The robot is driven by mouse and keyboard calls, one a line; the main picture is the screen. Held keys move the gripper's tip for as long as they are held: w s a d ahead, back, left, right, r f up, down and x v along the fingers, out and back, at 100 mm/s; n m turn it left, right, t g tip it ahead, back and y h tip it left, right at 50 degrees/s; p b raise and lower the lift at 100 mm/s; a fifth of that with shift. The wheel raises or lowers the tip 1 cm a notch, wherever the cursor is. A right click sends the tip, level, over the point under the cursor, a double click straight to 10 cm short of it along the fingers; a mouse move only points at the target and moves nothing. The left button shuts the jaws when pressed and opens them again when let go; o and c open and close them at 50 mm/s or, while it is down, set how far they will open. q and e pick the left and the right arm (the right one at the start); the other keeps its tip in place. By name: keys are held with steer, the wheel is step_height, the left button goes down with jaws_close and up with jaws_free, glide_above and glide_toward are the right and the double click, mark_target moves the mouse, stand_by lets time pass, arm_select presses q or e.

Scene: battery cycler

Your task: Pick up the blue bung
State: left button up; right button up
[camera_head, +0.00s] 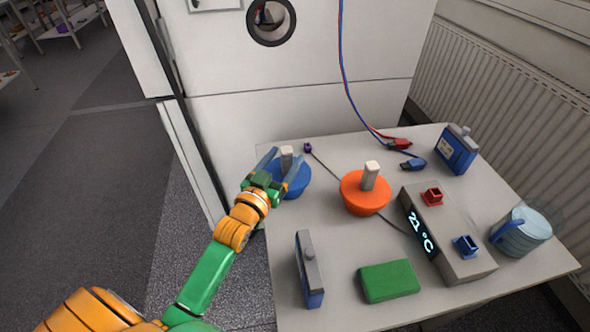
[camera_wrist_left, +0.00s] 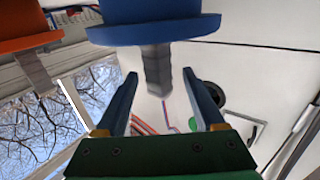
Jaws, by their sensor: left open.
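The blue bung (camera_head: 301,184) is a round blue disc with a pale grey upright handle (camera_head: 287,152), standing at the far left of the table. My left gripper (camera_head: 282,163) is open at the bung, with its two blue fingers reaching to either side of the handle. In the left wrist view, which looks upside down, the blue bung (camera_wrist_left: 155,32) shows at the top and its grey handle hangs between the spread fingertips (camera_wrist_left: 160,76). A gap shows on each side of the handle, so the fingers look apart from it. My right gripper is not in view.
An orange bung (camera_head: 362,198) stands to the right. A grey unit with a display (camera_head: 447,233), a green block (camera_head: 389,281), two blue-and-grey packs (camera_head: 309,270) (camera_head: 457,149) and a blue jug (camera_head: 521,232) share the table (camera_head: 345,240). Red and blue cables hang behind, near a white cabinet (camera_head: 300,110).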

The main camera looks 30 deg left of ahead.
arm_select(q)
steer(key=w, duration=0.3)
steer(key=shift+w, duration=0.4)
steer(key=shift+w+f, duration=0.1)
steer(key=shift+w, duration=0.35)
steer(key=shift+s, duration=0.15)
jaws_close()
stand_by(0.5)
